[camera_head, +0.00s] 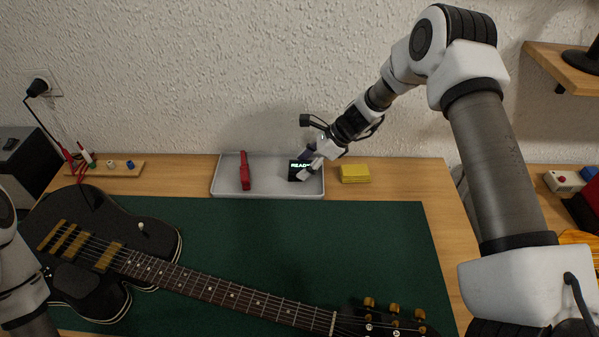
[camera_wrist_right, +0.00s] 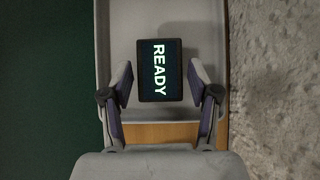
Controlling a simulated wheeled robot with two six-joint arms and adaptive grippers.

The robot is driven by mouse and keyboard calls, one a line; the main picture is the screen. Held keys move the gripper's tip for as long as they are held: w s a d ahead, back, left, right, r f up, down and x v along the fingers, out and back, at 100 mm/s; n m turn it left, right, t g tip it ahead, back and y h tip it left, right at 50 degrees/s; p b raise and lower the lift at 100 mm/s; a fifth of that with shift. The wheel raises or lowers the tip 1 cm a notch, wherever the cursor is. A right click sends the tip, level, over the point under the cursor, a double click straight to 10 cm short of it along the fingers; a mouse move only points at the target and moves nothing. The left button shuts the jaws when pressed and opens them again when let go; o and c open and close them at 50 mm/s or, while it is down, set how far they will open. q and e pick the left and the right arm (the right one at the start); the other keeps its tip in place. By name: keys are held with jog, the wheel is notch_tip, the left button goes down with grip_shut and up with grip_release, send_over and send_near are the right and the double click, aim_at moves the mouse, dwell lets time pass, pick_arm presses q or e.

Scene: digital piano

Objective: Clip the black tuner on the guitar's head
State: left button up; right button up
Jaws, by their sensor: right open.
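The black tuner (camera_head: 296,171) lies in the right part of the grey tray, its screen lit with "READY". In the right wrist view the tuner (camera_wrist_right: 160,70) sits between the two fingers of my right gripper (camera_wrist_right: 160,88), with gaps on both sides. My right gripper (camera_head: 308,160) is open over the tray and partly covers the tuner in the head view. The black guitar (camera_head: 150,226) lies on the green mat, body at left. Its head (camera_head: 392,320) with gold tuning pegs is at the bottom right, partly cut off. My left arm shows at the left edge; its gripper is out of view.
The grey tray (camera_head: 220,183) also holds a red clip-like object (camera_head: 244,171). A yellow block (camera_head: 355,173) stands right of the tray. A wooden strip (camera_head: 133,169) with small parts and cables is at back left. The green mat (camera_head: 330,230) is clear behind the neck.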

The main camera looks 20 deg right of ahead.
aim_at(304, 166)
jog(key=c, duration=0.9)
jog(key=shift+r+p, duration=2.55)
jog(key=shift+r, duration=0.55)
jog(key=shift+a, duration=0.15)
